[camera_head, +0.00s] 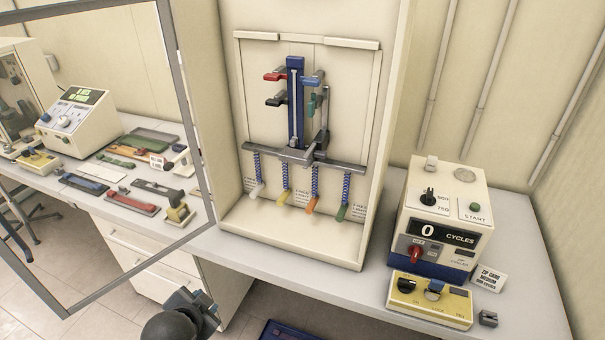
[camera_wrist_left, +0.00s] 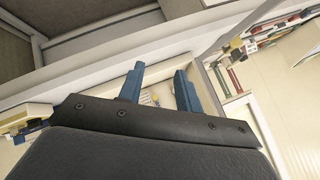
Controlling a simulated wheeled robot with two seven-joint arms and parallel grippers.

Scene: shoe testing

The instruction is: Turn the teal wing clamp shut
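The teal wing clamp (camera_head: 312,104) sits on the right side of the blue upright column (camera_head: 295,85) inside the cream cabinet. It hangs at a slant below a blue clamp (camera_head: 311,80); a red clamp (camera_head: 275,76) and a black clamp (camera_head: 276,100) are on the column's left side. My left gripper (camera_head: 197,303) is low at the bottom of the head view, in front of the bench and well away from the clamp. In the left wrist view its two blue fingers (camera_wrist_left: 160,72) stand apart with nothing held between them. My right gripper is out of view.
A framed door (camera_head: 180,88) stands open left of the cabinet. Several coloured tabs hang on blue springs below a grey crossbar (camera_head: 340,162). A cycle counter box (camera_head: 438,222) and a yellow switch box (camera_head: 430,302) stand at right. Sample strips (camera_head: 132,204) lie on the left bench.

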